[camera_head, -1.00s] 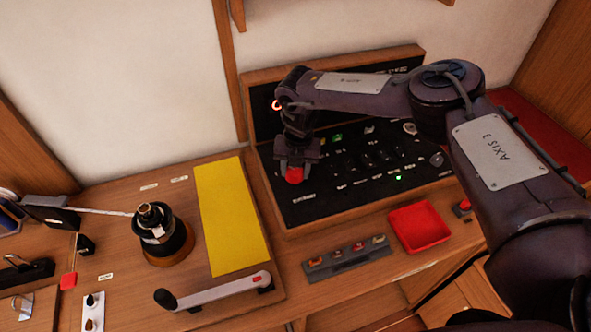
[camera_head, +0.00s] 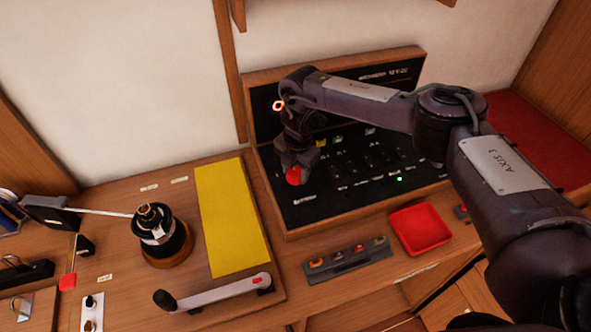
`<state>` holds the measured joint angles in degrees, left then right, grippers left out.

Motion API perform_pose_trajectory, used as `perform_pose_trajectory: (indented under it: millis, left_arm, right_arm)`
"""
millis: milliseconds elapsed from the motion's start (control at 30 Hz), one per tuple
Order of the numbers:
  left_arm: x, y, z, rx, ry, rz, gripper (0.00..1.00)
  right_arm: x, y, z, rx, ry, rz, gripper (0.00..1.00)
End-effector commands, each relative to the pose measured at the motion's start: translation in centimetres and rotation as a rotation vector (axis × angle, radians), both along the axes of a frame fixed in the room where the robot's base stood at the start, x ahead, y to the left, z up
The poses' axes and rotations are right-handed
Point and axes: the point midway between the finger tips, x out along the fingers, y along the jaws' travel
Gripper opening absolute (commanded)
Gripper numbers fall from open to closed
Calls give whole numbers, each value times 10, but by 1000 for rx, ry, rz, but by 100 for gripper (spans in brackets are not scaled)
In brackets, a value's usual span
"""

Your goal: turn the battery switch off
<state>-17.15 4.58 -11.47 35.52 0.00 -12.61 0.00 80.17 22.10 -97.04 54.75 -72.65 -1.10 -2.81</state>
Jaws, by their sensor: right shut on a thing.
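The battery switch is a red knob (camera_head: 293,176) at the left end of the black switch panel (camera_head: 340,205), above a white label that seems to read "BATTERY". My right gripper (camera_head: 294,171) points down over the panel and is shut on this knob. Its fingers hide part of the knob, and the gripper looks turned about its own axis. My right arm reaches in from the right and covers the panel's upper right part. My left gripper is not in the picture.
A red tray (camera_head: 420,228) and a grey fuse strip (camera_head: 347,260) lie in front of the panel. A winch (camera_head: 160,235), a winch handle (camera_head: 215,292) and a yellow mat (camera_head: 231,215) are on the left. A green light (camera_head: 399,179) glows on the panel.

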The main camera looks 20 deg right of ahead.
Motion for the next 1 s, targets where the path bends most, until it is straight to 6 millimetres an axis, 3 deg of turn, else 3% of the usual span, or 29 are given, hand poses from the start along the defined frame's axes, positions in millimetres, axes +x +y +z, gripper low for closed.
perform_pose_trajectory:
  millis: [333, 367, 533, 833, 1000]
  left_arm:
    - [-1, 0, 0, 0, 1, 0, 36]
    - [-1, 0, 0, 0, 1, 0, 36]
    - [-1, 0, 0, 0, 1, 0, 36]
    - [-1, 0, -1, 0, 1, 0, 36]
    - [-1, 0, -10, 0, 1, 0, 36]
  right_arm:
    - [2, 0, 2, 1, -4, -3, 21]
    - [2, 0, 2, 0, -5, -2, 45]
    - [1, 0, 1, 0, -4, -2, 66]
    - [1, 0, 2, 0, -2, -1, 66]
    - [1, -1, 22, 1, -5, -2, 66]
